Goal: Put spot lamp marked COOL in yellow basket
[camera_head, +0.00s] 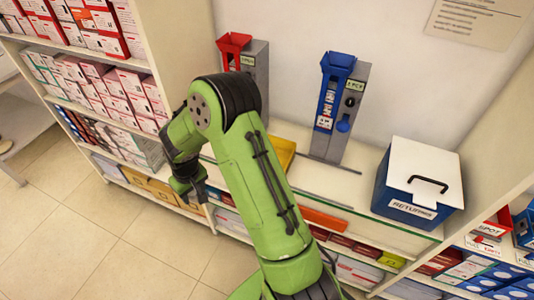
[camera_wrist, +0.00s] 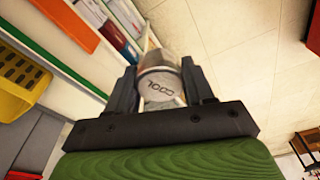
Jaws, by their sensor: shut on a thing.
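My gripper (camera_wrist: 160,76) is shut on the spot lamp (camera_wrist: 159,88), a short silvery cylinder with COOL printed on its face, upside down in the wrist view. The lamp sits between the two dark fingers. In the head view my gripper (camera_head: 193,190) hangs at the left of my green arm, above the floor in front of the shelves; the lamp cannot be made out there. The yellow basket (camera_wrist: 20,80), with slots in its wall, is at the left edge of the wrist view, apart from my gripper. In the head view the basket (camera_head: 284,152) is partly hidden behind my arm.
A blue dispenser (camera_head: 330,100) and a grey one with a red top (camera_head: 235,45) stand on the counter. A blue RETURNS box (camera_head: 420,180) with a white lid is at the right. Shelves of boxes (camera_head: 100,85) stand at the left. The tiled floor (camera_head: 90,240) is clear.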

